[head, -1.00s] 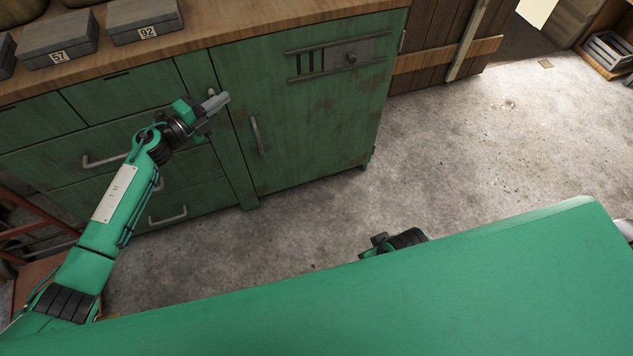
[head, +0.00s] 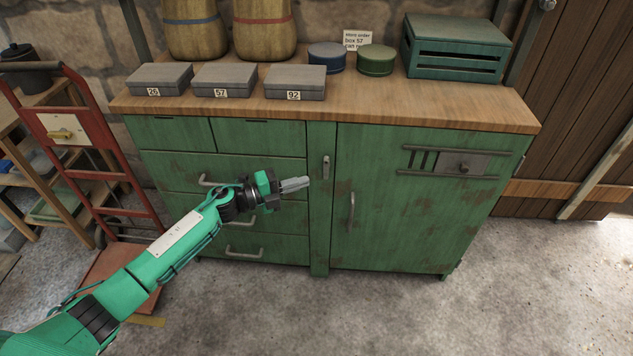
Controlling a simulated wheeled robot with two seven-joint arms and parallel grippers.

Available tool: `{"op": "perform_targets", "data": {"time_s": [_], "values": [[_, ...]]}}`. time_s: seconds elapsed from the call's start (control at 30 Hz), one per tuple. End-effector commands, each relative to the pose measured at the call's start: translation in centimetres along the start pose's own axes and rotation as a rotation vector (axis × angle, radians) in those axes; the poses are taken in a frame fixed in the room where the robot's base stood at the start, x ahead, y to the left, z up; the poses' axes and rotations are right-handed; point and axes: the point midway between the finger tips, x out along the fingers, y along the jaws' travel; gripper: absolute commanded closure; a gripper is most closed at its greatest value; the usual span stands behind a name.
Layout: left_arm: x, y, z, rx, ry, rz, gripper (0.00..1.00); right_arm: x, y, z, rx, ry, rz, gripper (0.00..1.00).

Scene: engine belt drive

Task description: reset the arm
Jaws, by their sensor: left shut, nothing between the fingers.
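My left arm comes in from the lower left in the head view. My left gripper (head: 295,184) is shut and empty, its fingers pointing right. It appears in front of the green cabinet (head: 260,168), near the narrow panel between the drawers and the door. I cannot tell its exact distance from the cabinet face. My right gripper is not in view.
Grey boxes marked 26 (head: 160,79), 57 (head: 224,80) and 92 (head: 295,82) stand on the wooden top (head: 400,103). Tins, baskets and a green crate (head: 457,47) stand behind. A red hand truck (head: 112,160) stands left. The floor in front is clear.

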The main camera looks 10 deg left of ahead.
Motion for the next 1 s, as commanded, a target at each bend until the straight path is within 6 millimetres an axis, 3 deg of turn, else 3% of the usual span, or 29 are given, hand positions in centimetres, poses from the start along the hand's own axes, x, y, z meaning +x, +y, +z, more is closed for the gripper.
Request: {"op": "perform_targets", "data": {"time_s": [0.2, 0.5, 0.73, 0.87, 1.0], "values": [[-1.6, 0.0, 0.3, 0.0, 0.0, 0.0, 1.0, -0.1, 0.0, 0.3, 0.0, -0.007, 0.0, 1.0], [-1.3, 0.2, -0.3, -0.065, -0.072, -0.043, 1.0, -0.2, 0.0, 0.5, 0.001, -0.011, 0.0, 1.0], [-2.1, 1.7, -1.9, -0.362, -0.39, -0.162, 1.0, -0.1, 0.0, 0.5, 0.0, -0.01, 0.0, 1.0], [-4.1, 3.7, -2.9, -0.57, -0.596, -0.19, 1.0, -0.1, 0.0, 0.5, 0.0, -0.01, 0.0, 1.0], [-7.1, 7.0, -4.9, -0.808, -0.815, -0.174, 1.0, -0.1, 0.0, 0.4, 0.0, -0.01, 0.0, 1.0]]}}
